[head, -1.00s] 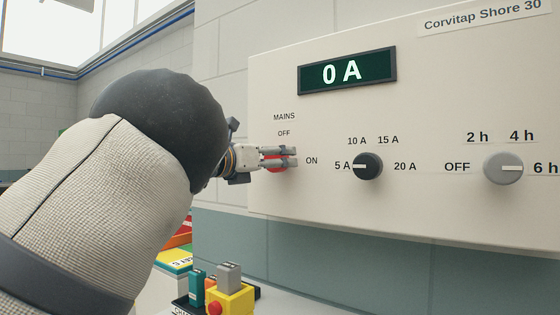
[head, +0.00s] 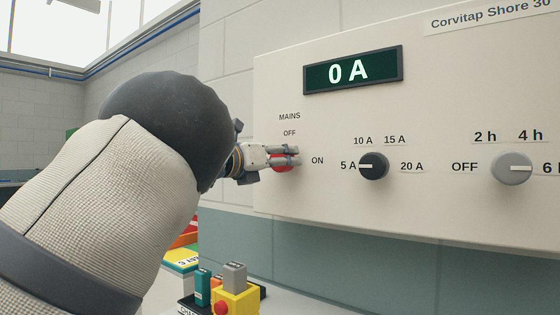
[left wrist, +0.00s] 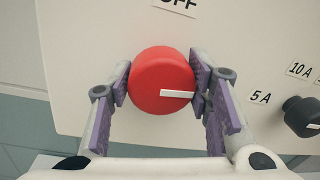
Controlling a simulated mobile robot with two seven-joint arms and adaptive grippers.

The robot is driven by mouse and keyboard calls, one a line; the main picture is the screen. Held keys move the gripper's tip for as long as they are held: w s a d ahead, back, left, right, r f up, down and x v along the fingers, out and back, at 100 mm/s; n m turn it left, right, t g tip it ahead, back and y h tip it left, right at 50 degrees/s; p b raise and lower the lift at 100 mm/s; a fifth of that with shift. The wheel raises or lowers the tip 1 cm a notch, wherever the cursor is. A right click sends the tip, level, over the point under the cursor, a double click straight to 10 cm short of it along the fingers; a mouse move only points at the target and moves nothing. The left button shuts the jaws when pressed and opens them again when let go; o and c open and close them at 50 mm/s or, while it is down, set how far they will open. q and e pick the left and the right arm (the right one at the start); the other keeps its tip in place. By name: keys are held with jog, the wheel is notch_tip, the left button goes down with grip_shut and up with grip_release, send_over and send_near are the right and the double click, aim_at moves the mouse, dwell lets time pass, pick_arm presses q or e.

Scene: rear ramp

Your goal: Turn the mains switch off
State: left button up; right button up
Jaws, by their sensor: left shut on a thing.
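The mains switch is a round red knob (left wrist: 150,66) with a white pointer, on the cream panel under the labels MAINS and OFF. In the left wrist view its pointer lies to the right, level with the knob's centre, away from the OFF label above. In the head view the ON label is to the knob's right. My left gripper (head: 286,155) is shut on the knob, with one finger on each side of it in the left wrist view (left wrist: 163,82). In the head view the fingers hide much of the knob (head: 282,167). My right gripper is not in view.
The panel (head: 430,130) also carries a display (head: 352,71) reading 0 A, a black ampere knob (head: 373,166) at 5 A and a grey timer knob (head: 512,168). Below stands a yellow box with a red button (head: 235,300), among small coloured blocks.

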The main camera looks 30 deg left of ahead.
pick_arm(q)
jog(key=n, duration=1.3)
jog(key=shift+t+y, duration=0.3)
jog(key=shift+y, duration=0.1)
jog(key=shift+n, duration=2.1)
jog(key=shift+n+y, duration=0.3)
jog(key=o, duration=1.2)
jog(key=shift+f, duration=0.1)
